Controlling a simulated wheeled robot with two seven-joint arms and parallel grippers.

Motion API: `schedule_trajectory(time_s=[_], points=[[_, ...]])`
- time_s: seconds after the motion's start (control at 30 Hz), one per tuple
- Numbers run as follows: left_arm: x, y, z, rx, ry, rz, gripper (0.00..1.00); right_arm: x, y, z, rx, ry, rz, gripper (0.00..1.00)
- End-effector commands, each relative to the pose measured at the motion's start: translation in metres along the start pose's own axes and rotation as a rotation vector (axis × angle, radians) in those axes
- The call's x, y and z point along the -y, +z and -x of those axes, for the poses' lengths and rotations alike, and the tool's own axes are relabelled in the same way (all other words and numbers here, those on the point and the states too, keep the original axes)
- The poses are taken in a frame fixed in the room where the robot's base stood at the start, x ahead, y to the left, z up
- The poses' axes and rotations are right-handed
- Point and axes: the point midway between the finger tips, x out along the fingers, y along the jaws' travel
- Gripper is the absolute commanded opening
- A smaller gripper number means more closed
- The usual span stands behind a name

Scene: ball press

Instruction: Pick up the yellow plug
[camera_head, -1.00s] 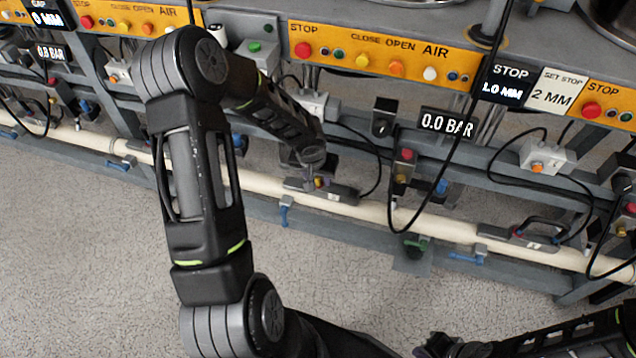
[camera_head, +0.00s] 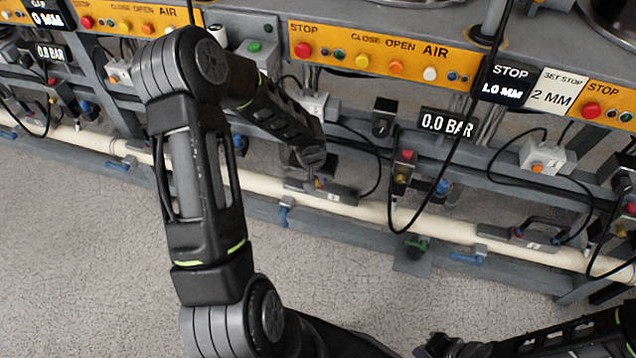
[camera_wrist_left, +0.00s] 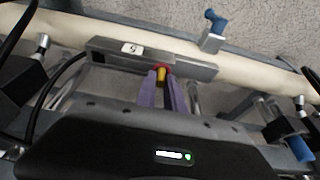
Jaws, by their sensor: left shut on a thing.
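The yellow plug (camera_wrist_left: 161,75) shows in the left wrist view between the two purple fingers of my left gripper (camera_wrist_left: 161,86). It sits at a red ring on a grey block (camera_wrist_left: 118,57) with a white number label. My left gripper is shut on the plug. In the head view my left gripper (camera_head: 315,184) is at the grey block (camera_head: 338,193) on the cream pipe, and the plug is mostly hidden there. My right gripper (camera_head: 438,346) is partly in view at the bottom edge; its fingers are not clear.
The cream pipe (camera_head: 370,211) runs along the front of the machine, with blue-handled valves (camera_head: 284,212) below it. Black cables (camera_head: 378,165) hang near the block. Orange button panels (camera_head: 380,55) and a 0.0 BAR display (camera_head: 447,124) are above. The floor in front is clear.

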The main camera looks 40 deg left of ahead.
Motion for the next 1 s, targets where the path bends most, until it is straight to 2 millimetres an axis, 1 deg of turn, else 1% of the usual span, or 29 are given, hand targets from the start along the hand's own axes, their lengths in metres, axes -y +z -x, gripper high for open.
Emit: schedule_trajectory(time_s=[0.23,0.37,0.47,0.7,0.8,0.9,1.0], points=[[0.000,0.000,0.001,0.000,0.000,0.000,0.00,0.000,0.000,0.000,0.000,0.000,0.000,0.00],[0.000,-0.003,0.007,-0.002,-0.001,0.000,0.00,0.001,0.000,0.004,0.000,0.000,0.000,0.00],[0.000,-0.007,0.020,-0.003,-0.001,0.001,0.00,0.003,0.000,0.009,0.000,0.000,0.000,0.00],[0.000,-0.021,0.065,-0.005,0.000,0.000,0.00,0.010,0.000,0.025,0.000,0.000,0.001,0.00],[0.000,-0.026,0.081,-0.003,-0.001,0.000,0.00,0.012,0.000,0.030,0.000,0.000,0.001,0.00],[0.000,-0.029,0.092,-0.002,0.000,0.000,0.00,0.013,0.000,0.033,0.000,0.000,0.000,0.00],[0.000,-0.030,0.096,0.000,0.000,0.000,0.00,0.013,0.000,0.033,0.000,0.000,0.000,0.00]])
